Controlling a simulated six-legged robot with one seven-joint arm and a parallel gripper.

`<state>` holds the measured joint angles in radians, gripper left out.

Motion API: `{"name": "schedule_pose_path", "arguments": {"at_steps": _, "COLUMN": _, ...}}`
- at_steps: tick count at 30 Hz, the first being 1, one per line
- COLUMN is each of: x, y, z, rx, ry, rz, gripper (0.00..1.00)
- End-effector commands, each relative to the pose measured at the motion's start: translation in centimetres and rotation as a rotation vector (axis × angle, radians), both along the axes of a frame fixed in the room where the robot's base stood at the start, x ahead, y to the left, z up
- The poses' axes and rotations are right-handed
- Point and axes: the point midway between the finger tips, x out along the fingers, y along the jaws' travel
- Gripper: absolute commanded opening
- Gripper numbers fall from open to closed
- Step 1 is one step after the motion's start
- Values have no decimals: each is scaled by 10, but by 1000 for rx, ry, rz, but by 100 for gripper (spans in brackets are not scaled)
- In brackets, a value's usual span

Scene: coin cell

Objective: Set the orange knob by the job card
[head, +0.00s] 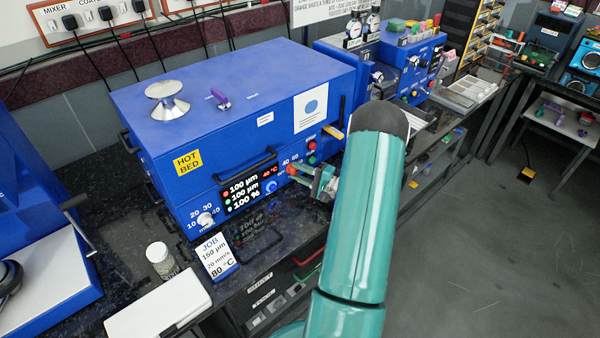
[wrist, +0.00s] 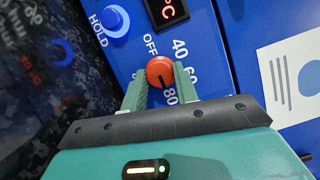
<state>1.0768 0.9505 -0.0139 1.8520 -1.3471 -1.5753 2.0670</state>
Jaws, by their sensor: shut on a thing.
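The orange knob (wrist: 160,71) is on the blue HOT BED machine's front; in the head view the knob (head: 292,170) is small, beside the gripper. My gripper (wrist: 160,88) is shut on it, a green finger on each side; it also shows in the head view (head: 308,178). Marks OFF, 40, 60 and 80 ring the knob. Its dark pointer line appears to point down toward 80, partly framed by the fingers. The job card (head: 217,254) reads 150 µm, 20 mm/s, 80 °C. The display (head: 243,191) reads 100 µm, 100 µm, 100 %, and the red readout (head: 270,172) 40 °C.
A blue HOLD button (wrist: 112,20) is left of the knob. A white knob (head: 205,219) with a 10 to 40 scale and a black handle (head: 245,165) are on the same front.

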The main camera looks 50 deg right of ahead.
Motion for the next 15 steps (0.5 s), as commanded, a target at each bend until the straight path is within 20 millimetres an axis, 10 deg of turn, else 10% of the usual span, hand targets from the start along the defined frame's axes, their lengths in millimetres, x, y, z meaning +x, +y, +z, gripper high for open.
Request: {"name": "schedule_pose_path", "arguments": {"at_steps": 15, "x": 2, "y": 0, "z": 2, "rx": 36, "ry": -10, "rz": 1, "gripper": 7}}
